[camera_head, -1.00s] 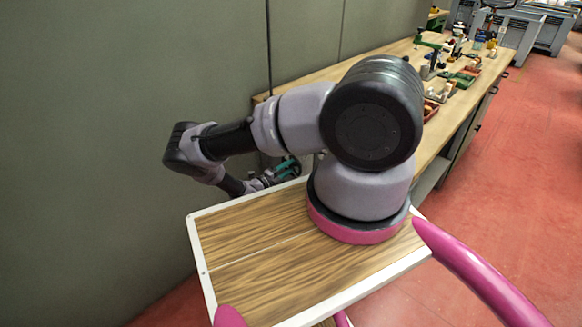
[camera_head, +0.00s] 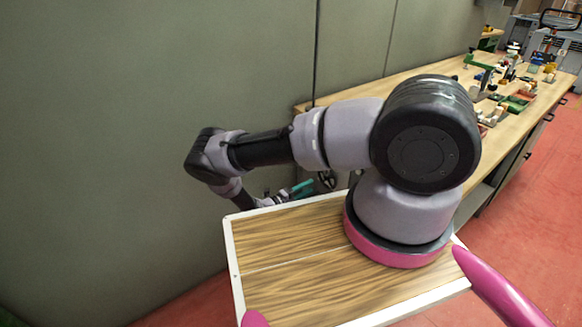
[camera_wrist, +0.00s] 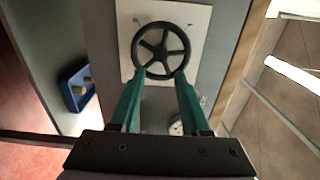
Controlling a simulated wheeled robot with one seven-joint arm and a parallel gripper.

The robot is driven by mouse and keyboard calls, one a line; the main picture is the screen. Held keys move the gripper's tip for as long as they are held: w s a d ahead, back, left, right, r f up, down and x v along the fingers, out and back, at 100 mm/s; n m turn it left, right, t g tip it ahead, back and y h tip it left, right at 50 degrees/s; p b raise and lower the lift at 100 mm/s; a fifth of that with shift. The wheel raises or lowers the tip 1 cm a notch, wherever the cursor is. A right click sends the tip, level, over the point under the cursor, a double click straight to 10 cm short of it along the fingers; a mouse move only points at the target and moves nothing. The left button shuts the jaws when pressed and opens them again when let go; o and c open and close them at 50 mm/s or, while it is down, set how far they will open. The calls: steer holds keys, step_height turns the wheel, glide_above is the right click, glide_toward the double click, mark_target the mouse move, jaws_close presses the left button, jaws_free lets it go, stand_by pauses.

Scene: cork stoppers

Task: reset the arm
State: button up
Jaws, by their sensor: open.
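My gripper (camera_wrist: 155,100) shows in the wrist view with its two green fingers apart and nothing between them. Beyond the fingertips is a black handwheel (camera_wrist: 161,50) on a pale plate; I cannot tell the distance to it. In the head view my arm reaches left from its base and bends down, and my gripper (camera_head: 303,188) is partly seen behind the edge of my wooden deck. Part of the handwheel (camera_head: 327,179) shows just right of it.
A long wooden workbench (camera_head: 408,88) runs along the wall, with several small items and trays (camera_head: 515,103) at its far end. A grey-green wall (camera_head: 130,100) stands close on the left. A blue holder (camera_wrist: 77,87) and a round gauge (camera_wrist: 176,127) show in the wrist view. Red floor is open at right.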

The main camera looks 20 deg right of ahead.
steer(key=w+a+r+n+y, duration=0.2)
steer(key=w+a+r+y, duration=0.25)
steer(key=w+r, duration=0.5)
steer(key=w+a+r+n+y, duration=0.2)
steer(key=w+a+r+y, duration=0.25)
steer(key=w+r, duration=0.45)
steer(key=a+r+n+t+y, duration=0.1)
steer(key=a+r+n+y, duration=0.2)
steer(key=r, duration=1)
steer(key=a+r+n+t+y, duration=0.15)
steer(key=r+n+y, duration=0.25)
steer(key=r, duration=1)
steer(key=s+d+r+n+y, duration=0.2)
steer(key=s+r+n+y, duration=0.5)
steer(key=s+r, duration=1.15)
steer(key=s+d+r+n+g+h, duration=0.1)
steer(key=s+n, duration=0.4)
steer(key=s, duration=0.6)
steer(key=s+d+r+n+h, duration=0.1)
steer(key=s+d+n+h, duration=0.2)
steer(key=s, duration=0.9)
steer(key=shift+s+d+r+n+g, duration=0.35)
steer(key=shift+d+n, duration=0.35)
steer(key=shift+n, duration=0.4)
